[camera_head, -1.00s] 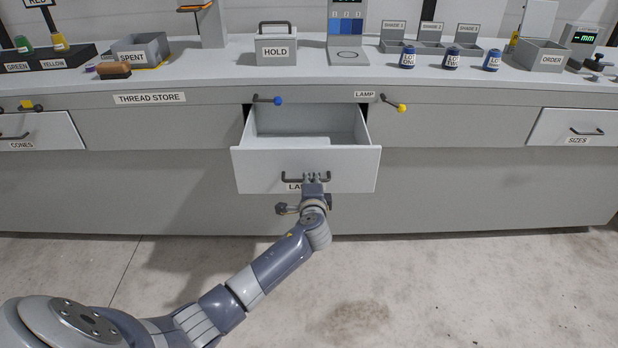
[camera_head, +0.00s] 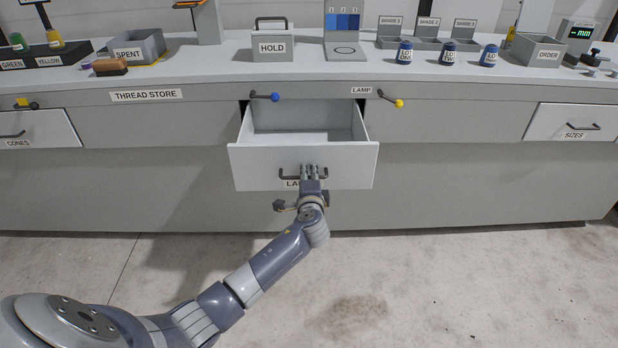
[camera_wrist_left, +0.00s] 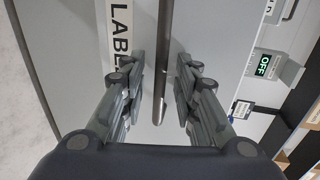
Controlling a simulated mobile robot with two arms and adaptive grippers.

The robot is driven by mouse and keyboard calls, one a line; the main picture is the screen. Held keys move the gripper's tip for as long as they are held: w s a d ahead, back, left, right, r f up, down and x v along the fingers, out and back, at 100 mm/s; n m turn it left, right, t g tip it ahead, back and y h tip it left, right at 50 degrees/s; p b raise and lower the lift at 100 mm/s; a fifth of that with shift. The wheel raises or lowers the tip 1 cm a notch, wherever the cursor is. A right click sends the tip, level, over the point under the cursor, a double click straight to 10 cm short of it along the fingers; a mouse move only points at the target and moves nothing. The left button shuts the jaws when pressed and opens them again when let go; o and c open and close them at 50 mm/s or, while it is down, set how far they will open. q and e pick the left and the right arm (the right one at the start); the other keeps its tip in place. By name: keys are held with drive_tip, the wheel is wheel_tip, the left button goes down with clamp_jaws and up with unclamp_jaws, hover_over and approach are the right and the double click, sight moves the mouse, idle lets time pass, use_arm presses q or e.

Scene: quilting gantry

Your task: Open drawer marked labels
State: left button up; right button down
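The labels drawer (camera_head: 250,165) stands pulled out at the middle of the bench, its interior showing in the head view. Its dark bar handle (camera_head: 287,174) is on the front, with the label under it partly covered by my gripper. My left gripper (camera_head: 310,170) is at the right part of the handle. In the left wrist view the handle bar (camera_wrist_left: 163,60) runs between the two fingers of my gripper (camera_wrist_left: 160,88), with a gap visible on each side. The fingers are open around the bar. The label (camera_wrist_left: 119,30) reads "LABE", the rest hidden. My right gripper is not in view.
A blue-knobbed lever (camera_head: 264,96) and a yellow-knobbed lever (camera_head: 390,99) stick out above the drawer. The cones drawer (camera_head: 45,130) and sizes drawer (camera_head: 570,122) flank it, apparently closed. The floor (camera_head: 450,280) in front is clear.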

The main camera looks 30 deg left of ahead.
use_arm(q)
drive_tip(key=shift+s+d, duration=0.2)
drive_tip(key=shift+s, duration=0.05)
drive_tip(key=v, duration=1.1)
drive_tip(key=shift+s, duration=0.2)
